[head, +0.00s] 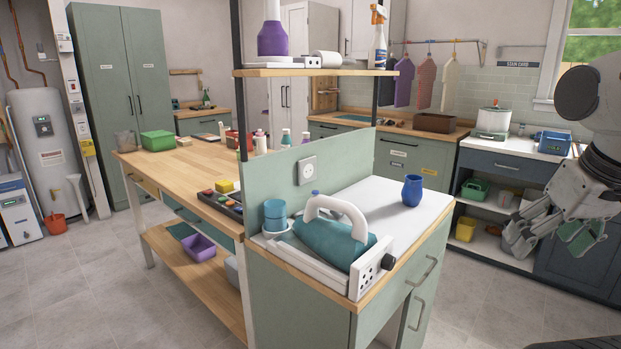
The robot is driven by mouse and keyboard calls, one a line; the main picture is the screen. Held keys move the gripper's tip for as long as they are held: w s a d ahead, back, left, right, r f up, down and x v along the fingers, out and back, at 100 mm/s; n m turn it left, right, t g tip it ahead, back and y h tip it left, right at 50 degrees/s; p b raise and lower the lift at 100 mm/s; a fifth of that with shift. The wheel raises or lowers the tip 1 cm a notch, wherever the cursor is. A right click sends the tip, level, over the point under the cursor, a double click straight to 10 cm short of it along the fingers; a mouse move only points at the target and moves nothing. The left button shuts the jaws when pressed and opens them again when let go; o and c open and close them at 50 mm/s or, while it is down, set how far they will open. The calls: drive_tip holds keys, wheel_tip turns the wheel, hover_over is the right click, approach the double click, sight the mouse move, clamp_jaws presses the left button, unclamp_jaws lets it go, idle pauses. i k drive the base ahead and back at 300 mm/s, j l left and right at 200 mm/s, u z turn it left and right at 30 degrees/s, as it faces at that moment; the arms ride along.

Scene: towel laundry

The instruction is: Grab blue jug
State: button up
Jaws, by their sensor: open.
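A small dark blue jug (412,190) stands upright on the white top of the green cabinet (437,202), near its back right. No handle or spout can be made out at this size. My gripper (546,242) is at the right side of the picture, well apart from the jug and to its right. Its fingers are spread and hold nothing. Part of my arm is cut off by the right edge.
A green upright panel (347,160) rises behind. A dark side unit (488,163) stands behind my gripper. Floor is open at right.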

sight(411, 194)
drive_tip(key=i+l+u, duration=0.15)
drive_tip(key=l, duration=0.2)
drive_tip(key=i+l+u, duration=0.15)
drive_tip(key=l, duration=0.25)
drive_tip(key=i+l+u, duration=0.15)
drive_tip(key=l, duration=0.25)
drive_tip(key=i+l+u, duration=0.15)
drive_tip(key=l, duration=0.25)
drive_tip(key=i+l+u, duration=0.1)
drive_tip(key=l, duration=0.35)
drive_tip(key=i+l+u, duration=0.15)
drive_tip(key=l, duration=0.3)
drive_tip(key=i+l+u, duration=0.15)
drive_tip(key=l, duration=0.3)
